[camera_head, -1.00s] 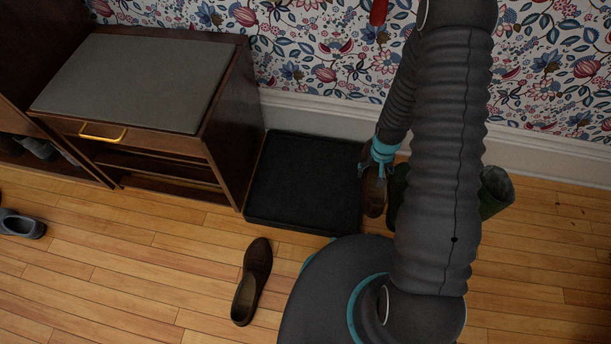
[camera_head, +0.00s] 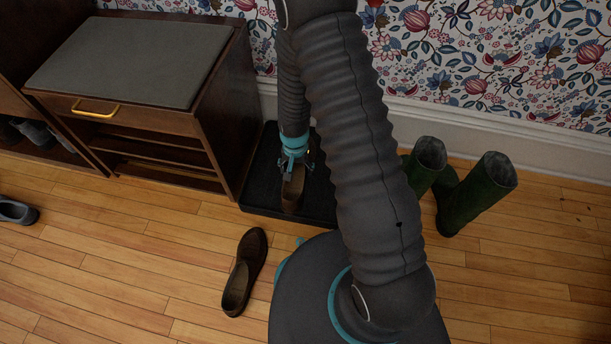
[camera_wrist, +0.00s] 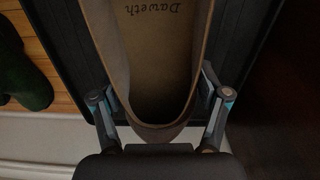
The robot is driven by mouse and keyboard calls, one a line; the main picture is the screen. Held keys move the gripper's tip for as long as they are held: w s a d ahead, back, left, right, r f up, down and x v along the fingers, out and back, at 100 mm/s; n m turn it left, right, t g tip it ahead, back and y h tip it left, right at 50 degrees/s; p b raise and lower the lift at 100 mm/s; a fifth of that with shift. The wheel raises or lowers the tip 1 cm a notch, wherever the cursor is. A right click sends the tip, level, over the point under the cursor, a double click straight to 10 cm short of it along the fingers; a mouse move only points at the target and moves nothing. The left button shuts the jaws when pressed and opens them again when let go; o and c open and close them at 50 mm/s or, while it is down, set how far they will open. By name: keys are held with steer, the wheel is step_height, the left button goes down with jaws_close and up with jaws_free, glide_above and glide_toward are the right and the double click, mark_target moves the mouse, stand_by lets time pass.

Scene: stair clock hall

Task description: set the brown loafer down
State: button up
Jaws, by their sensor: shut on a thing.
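My gripper (camera_head: 293,165) is shut on a brown loafer (camera_head: 292,189) and holds it at the heel end, over the black tray (camera_head: 262,196). In the wrist view the loafer (camera_wrist: 157,70) lies between the two fingers (camera_wrist: 158,105), with the word "Daweth" on its insole. The tray (camera_wrist: 70,30) shows beneath it there. I cannot tell whether the sole touches the tray. Another brown loafer (camera_head: 246,270) lies on the wooden floor in front of the tray.
A dark wooden bench (camera_head: 222,110) with a grey top and shelves stands left of the tray. Green boots (camera_head: 474,192) stand to the right, by the patterned wall. A grey shoe (camera_head: 17,211) lies at the far left. The floor (camera_head: 120,265) in front of the bench is clear.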

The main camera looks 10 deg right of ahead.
steer(key=shift+a+f, duration=0.2)
steer(key=shift+a, duration=0.35)
steer(key=shift+w+a+f+m, duration=0.15)
steer(key=shift+w+a+m, duration=0.05)
steer(key=shift+w+m, duration=0.1)
steer(key=w+a+f, duration=0.1)
steer(key=w+f, duration=0.1)
steer(key=w, duration=0.1)
steer(key=w+f+b, duration=0.1)
steer(key=w+f, duration=0.1)
steer(key=w, duration=0.2)
steer(key=w+a+f, duration=0.1)
steer(key=w+f, duration=0.1)
steer(key=w, duration=0.1)
steer(key=shift+w+a+f+b, duration=0.25)
steer(key=shift+a+b, duration=0.05)
steer(key=shift+a, duration=0.05)
steer(key=shift+f+b, duration=0.3)
steer(key=shift+f, duration=1.7)
steer(key=o, duration=1.8)
steer(key=shift+c, duration=0.2)
